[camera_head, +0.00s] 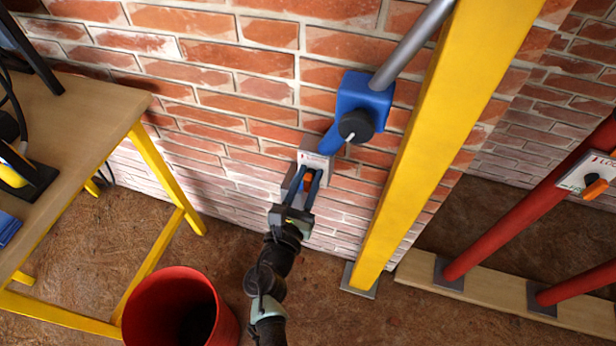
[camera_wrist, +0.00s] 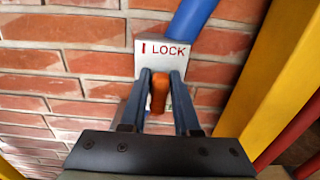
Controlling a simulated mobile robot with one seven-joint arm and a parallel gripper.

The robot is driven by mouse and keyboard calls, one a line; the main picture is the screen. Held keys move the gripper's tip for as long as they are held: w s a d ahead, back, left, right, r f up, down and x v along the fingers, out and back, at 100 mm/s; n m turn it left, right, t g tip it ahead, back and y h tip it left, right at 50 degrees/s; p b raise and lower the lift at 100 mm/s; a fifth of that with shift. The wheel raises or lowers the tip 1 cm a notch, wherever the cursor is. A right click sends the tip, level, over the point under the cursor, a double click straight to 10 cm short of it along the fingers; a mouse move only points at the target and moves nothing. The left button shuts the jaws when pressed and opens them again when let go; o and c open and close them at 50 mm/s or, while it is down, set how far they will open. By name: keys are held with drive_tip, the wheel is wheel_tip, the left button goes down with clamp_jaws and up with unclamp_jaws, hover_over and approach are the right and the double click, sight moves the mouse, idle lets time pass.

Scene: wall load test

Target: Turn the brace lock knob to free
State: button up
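The brace lock is a grey plate on the brick wall, marked "LOCK" in red with a red tick (camera_wrist: 160,48), at the lower end of the blue brace part (camera_head: 332,140). Its orange knob (camera_head: 308,184) also shows in the wrist view (camera_wrist: 159,92), pointing roughly along the fingers. My gripper (camera_head: 305,182) is at the plate, with one finger on each side of the knob. In the wrist view the fingertips (camera_wrist: 160,78) look very close to the knob's sides; whether they touch it I cannot tell. The fingers partly hide the lower plate.
A yellow post (camera_head: 420,150) stands close to the right of the lock. A blue bracket with a black round knob (camera_head: 357,126) is above. A red bin (camera_head: 170,305) and a wooden table with yellow legs (camera_head: 75,120) are at left. Red braces (camera_head: 520,220) with another orange-knobbed lock are at right.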

drive_tip(key=shift+d+f+m+b, duration=0.1)
drive_tip(key=shift+m+b, duration=0.35)
drive_tip(key=shift+m, duration=0.05)
clamp_jaws()
drive_tip(key=m+b, duration=0.2)
drive_tip(key=shift+s+d+f+m, duration=0.1)
drive_tip(key=shift+s+f+m, duration=0.1)
drive_tip(key=shift+m, duration=0.1)
drive_tip(key=m+b, duration=0.4)
drive_tip(key=m, duration=0.1)
drive_tip(key=shift+d+f, duration=0.2)
drive_tip(key=m+b, duration=0.2)
drive_tip(key=m, duration=0.1)
drive_tip(key=m+b, duration=0.2)
drive_tip(key=m, duration=0.1)
drive_tip(key=m+b, duration=0.2)
drive_tip(key=m, duration=0.1)
drive_tip(key=shift+d+f, duration=0.1)
drive_tip(key=shift+f, duration=0.2)
drive_tip(key=shift+b, duration=0.3)
drive_tip(key=shift+r, duration=0.1)
